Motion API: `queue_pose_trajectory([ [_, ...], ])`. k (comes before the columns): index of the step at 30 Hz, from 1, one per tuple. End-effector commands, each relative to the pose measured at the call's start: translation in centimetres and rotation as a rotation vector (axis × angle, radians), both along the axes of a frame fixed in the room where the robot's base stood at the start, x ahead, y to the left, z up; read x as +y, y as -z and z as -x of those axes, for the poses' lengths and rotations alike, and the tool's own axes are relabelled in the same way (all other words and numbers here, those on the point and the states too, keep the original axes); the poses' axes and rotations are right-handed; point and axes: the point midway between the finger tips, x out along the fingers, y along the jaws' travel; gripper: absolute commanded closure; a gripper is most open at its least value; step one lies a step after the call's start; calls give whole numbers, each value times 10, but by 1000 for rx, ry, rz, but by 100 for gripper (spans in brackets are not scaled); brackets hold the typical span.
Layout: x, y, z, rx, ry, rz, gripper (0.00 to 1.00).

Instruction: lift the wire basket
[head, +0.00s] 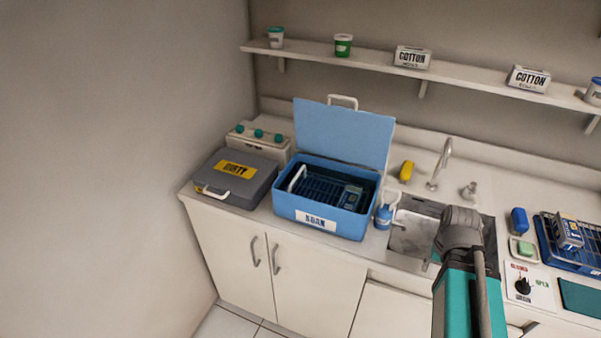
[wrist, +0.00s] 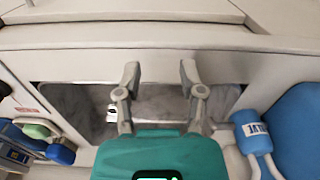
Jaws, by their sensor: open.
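A dark wire basket (head: 322,188) sits inside the open blue tub (head: 312,213), whose front label seems to read SOAK. A pale handle (head: 297,178) stands up at the basket's left end. A dark blue box with a pale label (head: 351,197) lies in the basket's right part. My gripper (wrist: 160,75) is open and empty over the sink in the wrist view, apart from the tub. The tub's side shows at the right edge of that view (wrist: 300,125); the basket does not show there. My gripper's fingers cannot be made out in the head view.
The blue lid (head: 345,132) stands raised behind the tub. A valve (head: 384,215) juts from its right side, towards the sink (head: 412,235) and tap (head: 442,165). A grey DIRTY case (head: 236,176) is close on the left. A blue rack (head: 560,255) stands far right.

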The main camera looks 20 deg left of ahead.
Motion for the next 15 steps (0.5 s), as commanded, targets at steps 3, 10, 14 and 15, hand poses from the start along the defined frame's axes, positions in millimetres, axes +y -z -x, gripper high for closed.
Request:
queue_pose_trajectory([
  [3, 0, -1, 0, 0, 0, 0, 49],
  [10, 0, -18, -2, -5, 0, 0, 49],
  [14, 0, -38, -5, -11, 0, 0, 49],
  [15, 0, -45, -6, -13, 0, 0, 49],
])
